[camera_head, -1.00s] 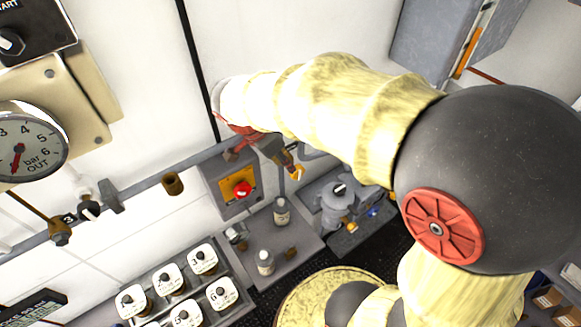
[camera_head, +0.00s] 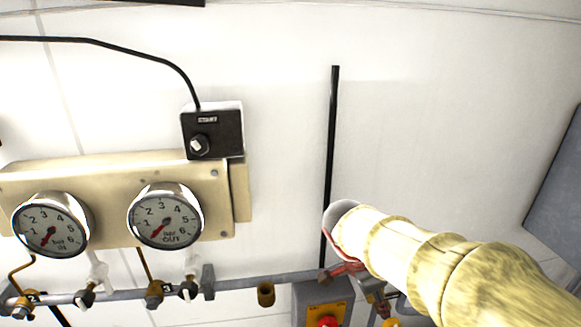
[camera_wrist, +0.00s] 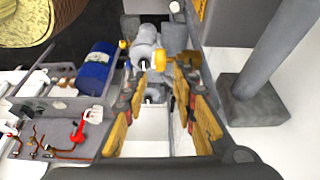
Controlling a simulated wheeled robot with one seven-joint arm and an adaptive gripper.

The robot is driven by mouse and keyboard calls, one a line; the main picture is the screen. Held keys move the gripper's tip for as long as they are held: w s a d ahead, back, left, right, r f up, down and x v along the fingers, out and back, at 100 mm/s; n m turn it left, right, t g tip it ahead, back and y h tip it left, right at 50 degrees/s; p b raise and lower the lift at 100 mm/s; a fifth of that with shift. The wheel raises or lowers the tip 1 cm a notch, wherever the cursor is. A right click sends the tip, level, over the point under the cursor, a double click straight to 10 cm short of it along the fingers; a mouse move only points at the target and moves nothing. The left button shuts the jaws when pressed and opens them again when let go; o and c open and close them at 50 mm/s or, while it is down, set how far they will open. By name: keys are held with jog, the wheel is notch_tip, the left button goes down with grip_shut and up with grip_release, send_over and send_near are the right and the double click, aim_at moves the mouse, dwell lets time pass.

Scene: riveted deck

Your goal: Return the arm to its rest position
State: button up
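My arm, in a pale yellow cover, reaches in from the lower right of the head view. My gripper (camera_head: 378,303) shows only partly beyond the cover's red-edged end, near the pipe on the wall. In the wrist view my gripper (camera_wrist: 164,68) is open, with its two yellow-padded fingers apart. Nothing is held between them. A grey pump-like fitting (camera_wrist: 146,50) with a yellow knob lies beyond the fingertips, and a pale surface shows between the fingers.
Two gauges (camera_head: 51,226) (camera_head: 166,217) and a START switch box (camera_head: 213,131) are on the wall. A pipe with valves (camera_head: 240,283) runs below, near a red button (camera_head: 328,321). The wrist view shows a blue canister (camera_wrist: 96,67) and a grey post (camera_wrist: 270,60).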

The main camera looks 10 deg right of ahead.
jog(key=s+a+f+n+t+y+b, duration=0.4)
jog(key=s+a+f+n+b, duration=0.3)
jog(key=n+b, duration=0.8)
jog(key=s+f+n+t, duration=0.1)
jog(key=s+f+n, duration=0.1)
jog(key=s, duration=0.3)
jog(key=shift+f+y, duration=0.3)
jog(key=shift+f, duration=0.15)
